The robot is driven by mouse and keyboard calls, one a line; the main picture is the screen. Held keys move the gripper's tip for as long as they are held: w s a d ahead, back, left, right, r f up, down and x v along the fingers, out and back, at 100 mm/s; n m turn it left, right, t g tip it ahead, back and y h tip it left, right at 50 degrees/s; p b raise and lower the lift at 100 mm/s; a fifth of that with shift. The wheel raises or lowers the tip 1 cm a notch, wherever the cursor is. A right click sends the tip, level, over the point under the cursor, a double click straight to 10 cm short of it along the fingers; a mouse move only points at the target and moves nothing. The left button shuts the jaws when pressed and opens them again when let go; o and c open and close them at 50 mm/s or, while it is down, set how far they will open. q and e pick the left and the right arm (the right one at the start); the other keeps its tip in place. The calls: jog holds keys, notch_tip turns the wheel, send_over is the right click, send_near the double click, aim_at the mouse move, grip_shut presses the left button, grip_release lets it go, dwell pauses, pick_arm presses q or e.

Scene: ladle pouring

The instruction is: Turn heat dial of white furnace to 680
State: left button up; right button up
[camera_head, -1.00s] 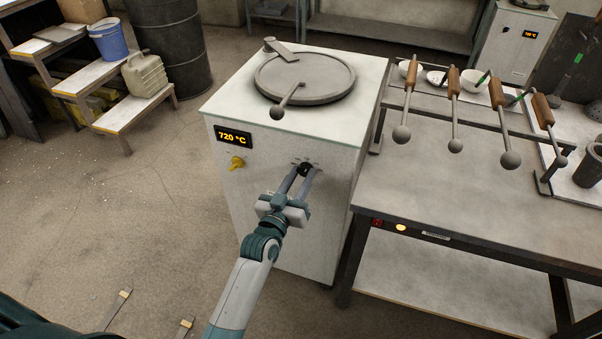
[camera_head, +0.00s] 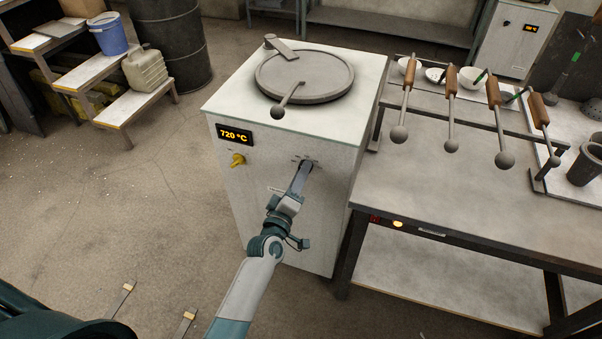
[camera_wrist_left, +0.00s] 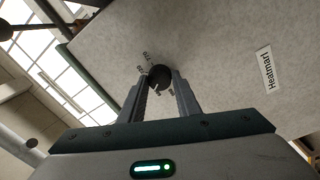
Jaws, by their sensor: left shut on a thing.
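The white furnace (camera_head: 275,200) stands in the middle of the head view with a round grey lid on top. Its display (camera_head: 234,135) reads 720 °C. The black heat dial (camera_wrist_left: 160,75) is on the front panel, with small printed numbers around it in the left wrist view. My left gripper (camera_head: 302,172) is shut on the dial, one finger on each side of it, and mostly hides it in the head view. The fingers appear nearly edge-on there. My right gripper is not in view.
A metal table (camera_head: 440,195) stands close on the right, with several wooden-handled ladles on a rack (camera_head: 470,122). Steps with a blue bucket (camera_head: 108,34) stand at the back left. The floor left of the furnace is clear.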

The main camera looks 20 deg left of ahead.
pick_arm(q)
jog(key=shift+n, duration=1.4)
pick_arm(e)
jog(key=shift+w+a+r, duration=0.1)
pick_arm(q)
jog(key=o, duration=1.1)
jog(key=shift+c, duration=0.2)
jog(key=shift+s+f, duration=0.1)
jog(key=shift+s, duration=0.1)
jog(key=s+f+b, duration=0.1)
jog(key=s+b, duration=0.1)
jog(key=s, duration=1.5)
jog(key=shift+a, duration=0.3)
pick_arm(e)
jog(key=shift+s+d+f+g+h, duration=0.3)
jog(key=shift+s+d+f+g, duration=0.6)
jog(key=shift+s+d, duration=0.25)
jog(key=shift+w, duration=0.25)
